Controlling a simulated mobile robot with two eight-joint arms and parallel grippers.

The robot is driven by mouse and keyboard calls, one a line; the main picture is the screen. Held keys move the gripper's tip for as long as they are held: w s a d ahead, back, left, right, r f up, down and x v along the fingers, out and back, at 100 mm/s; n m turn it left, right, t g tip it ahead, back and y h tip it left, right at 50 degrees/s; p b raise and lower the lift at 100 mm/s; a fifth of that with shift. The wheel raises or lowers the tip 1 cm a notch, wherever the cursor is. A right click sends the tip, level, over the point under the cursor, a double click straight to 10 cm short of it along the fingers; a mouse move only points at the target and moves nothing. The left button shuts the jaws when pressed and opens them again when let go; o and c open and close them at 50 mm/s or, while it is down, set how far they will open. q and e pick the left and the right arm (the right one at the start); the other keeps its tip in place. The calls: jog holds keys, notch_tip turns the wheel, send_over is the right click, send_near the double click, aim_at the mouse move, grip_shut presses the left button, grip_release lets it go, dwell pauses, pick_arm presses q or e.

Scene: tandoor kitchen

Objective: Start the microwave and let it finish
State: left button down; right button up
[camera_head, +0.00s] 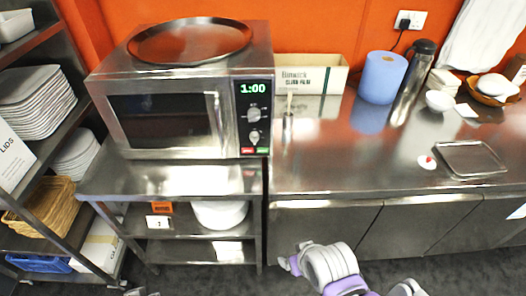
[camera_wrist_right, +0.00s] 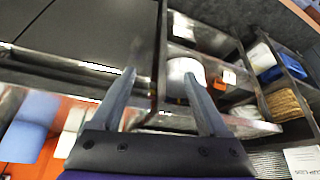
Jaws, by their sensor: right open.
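The silver microwave (camera_head: 165,120) stands on the steel shelf unit left of the counter, its dark-windowed door shut. Its display (camera_head: 253,88) reads 1:00 in green. Below are two round knobs (camera_head: 253,115), then a red button (camera_head: 247,151) and a green button (camera_head: 263,150) side by side. My right arm shows low in the head view, in front of the counter and well below the microwave. In the right wrist view my right gripper (camera_wrist_right: 160,76) is open and empty, its fingers apart; the microwave cannot be made out there. My left gripper is not seen.
A round dark tray (camera_head: 190,42) lies on the microwave. The steel counter (camera_head: 330,170) holds a cardboard box (camera_head: 312,75), blue roll (camera_head: 383,78) and flask (camera_head: 411,82). A white pot (camera_head: 219,213) sits below the microwave. A plate rack stands left; the floor before the shelves looks clear.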

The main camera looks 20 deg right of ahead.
grip_shut()
dwell(1.5)
